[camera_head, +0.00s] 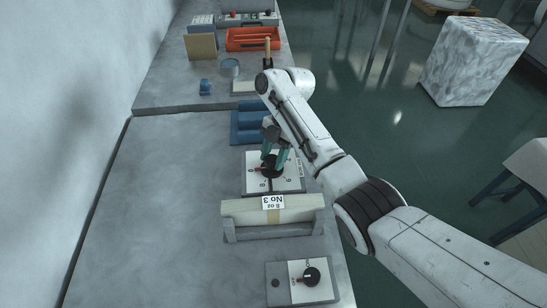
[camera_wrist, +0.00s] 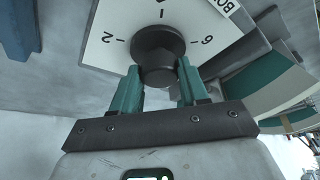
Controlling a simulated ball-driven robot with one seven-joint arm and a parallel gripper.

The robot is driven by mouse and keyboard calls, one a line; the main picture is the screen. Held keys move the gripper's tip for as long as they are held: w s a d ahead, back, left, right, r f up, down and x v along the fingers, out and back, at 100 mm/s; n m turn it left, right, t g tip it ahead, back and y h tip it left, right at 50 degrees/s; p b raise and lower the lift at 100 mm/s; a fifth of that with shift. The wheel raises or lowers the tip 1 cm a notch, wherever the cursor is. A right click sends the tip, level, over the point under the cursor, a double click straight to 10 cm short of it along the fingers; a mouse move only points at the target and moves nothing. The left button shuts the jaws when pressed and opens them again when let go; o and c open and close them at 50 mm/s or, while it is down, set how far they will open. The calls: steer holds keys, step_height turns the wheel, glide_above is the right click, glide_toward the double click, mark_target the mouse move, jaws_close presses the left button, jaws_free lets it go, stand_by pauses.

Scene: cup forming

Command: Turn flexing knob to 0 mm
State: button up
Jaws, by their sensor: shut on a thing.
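The black knob (camera_head: 272,167) sits on a white square dial plate (camera_head: 290,184) on the grey bench. In the wrist view the round knob (camera_wrist: 158,45) stands on the plate (camera_wrist: 105,42), with marks such as 2 and 6 around it and a partly cut-off label at the edge. My gripper (camera_head: 274,158) comes down over the knob from the back. In the wrist view the two teal fingers of my gripper (camera_wrist: 158,82) are closed on either side of the knob's grip. I cannot tell the exact mark the knob points to.
A pale block labelled "8 oz No 3" (camera_head: 242,212) lies in a grey holder just in front. A second black knob (camera_head: 311,277) is on a panel at the bench's near end. Blue blocks (camera_head: 246,133) stand behind the dial. The bench's left side is clear.

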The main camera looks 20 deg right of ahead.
stand_by(0.4)
steer(key=o, duration=1.1)
steer(key=shift+c, duration=0.2)
steer(key=p+v, duration=0.3)
steer(key=v, duration=0.7)
steer(key=shift+r, duration=0.35)
steer(key=shift+d+f, duration=0.1)
steer(key=shift+d, duration=0.1)
